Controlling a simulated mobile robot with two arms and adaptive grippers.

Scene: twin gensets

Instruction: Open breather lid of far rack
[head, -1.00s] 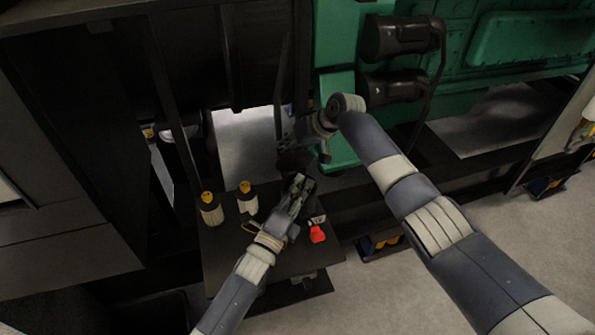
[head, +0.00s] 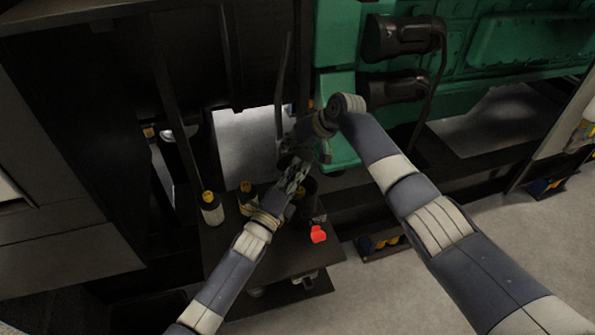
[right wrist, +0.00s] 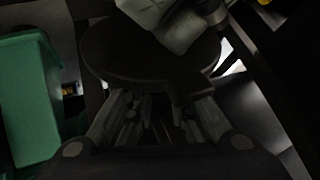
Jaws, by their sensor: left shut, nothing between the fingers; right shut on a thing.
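A dark round lid with a side tab (right wrist: 140,62) fills the upper middle of the right wrist view. My right gripper (right wrist: 160,112) is shut at the tab, its fingertips in deep shadow. In the head view my right gripper (head: 290,146) points down-left beside the green machine, above the black shelf. My left gripper (head: 296,168) is shut and empty, just below my right gripper. It covers much of the lid area there, so contact and the lid's tilt cannot be told. A dark cylinder (head: 308,187) stands right beside the left gripper.
Yellow-capped bottles (head: 211,210) stand on the black shelf (head: 285,262), one partly behind my left arm. A red object (head: 318,234) lies near its right edge. The green engine (head: 340,60) and dark frame posts (head: 172,100) confine the space.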

